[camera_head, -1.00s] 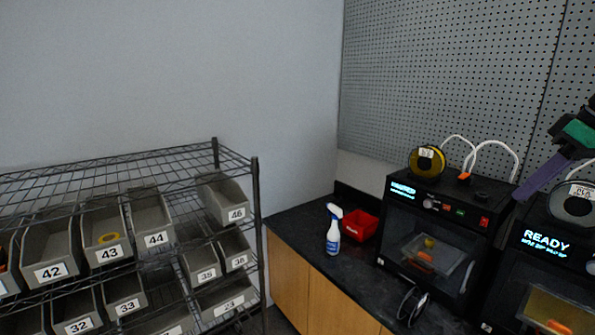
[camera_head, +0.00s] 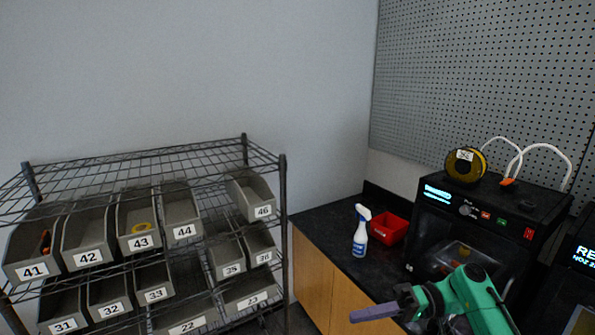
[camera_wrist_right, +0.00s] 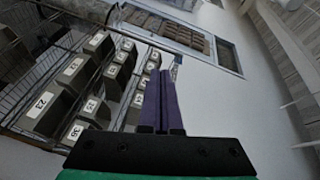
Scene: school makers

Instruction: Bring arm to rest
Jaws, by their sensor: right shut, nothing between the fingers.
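My right arm, green with a dark wrist, comes in at the lower right of the head view. Its purple gripper (camera_head: 374,313) points left in front of the counter's wooden cabinet side. The fingers are shut and hold nothing. In the right wrist view the two purple fingers (camera_wrist_right: 160,90) lie close together, with the shelf bins beyond them to the left. My left gripper does not show.
A wire shelf (camera_head: 284,220) with numbered grey bins (camera_head: 183,232) stands at left. On the black counter (camera_head: 325,222) are a spray bottle (camera_head: 361,232), a red bin (camera_head: 388,228) and a black printer (camera_head: 480,225) with a yellow spool (camera_head: 465,165). A second printer (camera_head: 582,250) is at the right edge.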

